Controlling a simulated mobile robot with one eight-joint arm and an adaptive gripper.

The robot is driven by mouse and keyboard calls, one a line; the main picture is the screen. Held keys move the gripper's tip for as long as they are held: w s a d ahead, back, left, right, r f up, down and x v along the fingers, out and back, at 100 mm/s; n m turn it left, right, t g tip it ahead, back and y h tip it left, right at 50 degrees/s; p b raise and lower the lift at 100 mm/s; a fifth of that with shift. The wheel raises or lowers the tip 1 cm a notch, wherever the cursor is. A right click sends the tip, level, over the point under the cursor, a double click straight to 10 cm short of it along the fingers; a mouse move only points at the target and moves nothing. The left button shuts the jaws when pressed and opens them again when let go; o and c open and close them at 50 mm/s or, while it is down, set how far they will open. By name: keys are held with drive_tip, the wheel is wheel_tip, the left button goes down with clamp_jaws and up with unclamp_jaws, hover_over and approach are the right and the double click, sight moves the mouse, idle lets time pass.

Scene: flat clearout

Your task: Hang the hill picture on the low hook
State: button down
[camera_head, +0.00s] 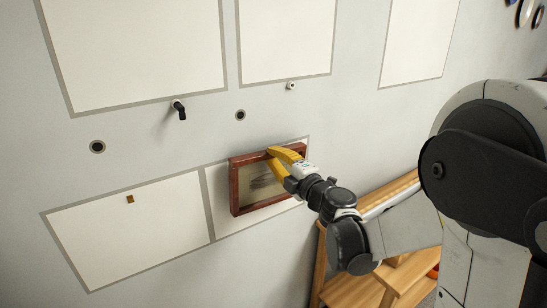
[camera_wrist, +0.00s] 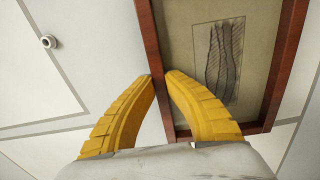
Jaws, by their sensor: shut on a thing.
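A picture in a red-brown wooden frame (camera_head: 233,189) is at the lower centre, in front of the lower right pale panel. It is slightly tilted and close to the wall; I cannot tell whether it touches. It shows a dark hatched drawing on tan, also in the wrist view (camera_wrist: 258,65). My gripper (camera_head: 273,152) is shut on the frame's top bar, one yellow finger on each side, as the wrist view (camera_wrist: 159,77) shows. Anything on the wall behind the picture is hidden.
A black hook (camera_head: 180,110) and a white knob (camera_head: 291,85) are higher on the wall. Two dark round fittings, one at left (camera_head: 97,147) and one at centre (camera_head: 240,115), flank the black hook. A wooden stepped piece (camera_head: 355,287) stands at lower right. The lower left panel is otherwise bare.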

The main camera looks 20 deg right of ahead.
sight(269, 178)
drive_tip(key=shift+w, duration=0.15)
drive_tip(key=shift+x, duration=1.3)
drive_tip(key=shift+f, duration=0.1)
drive_tip(key=shift+f+b, duration=0.15)
drive_tip(key=shift+b, duration=0.35)
drive_tip(key=shift+a+f+b, duration=0.15)
drive_tip(key=shift+f+b, duration=0.55)
drive_tip(key=shift+f, duration=0.15)
drive_tip(key=c, duration=1.5)
unclamp_jaws()
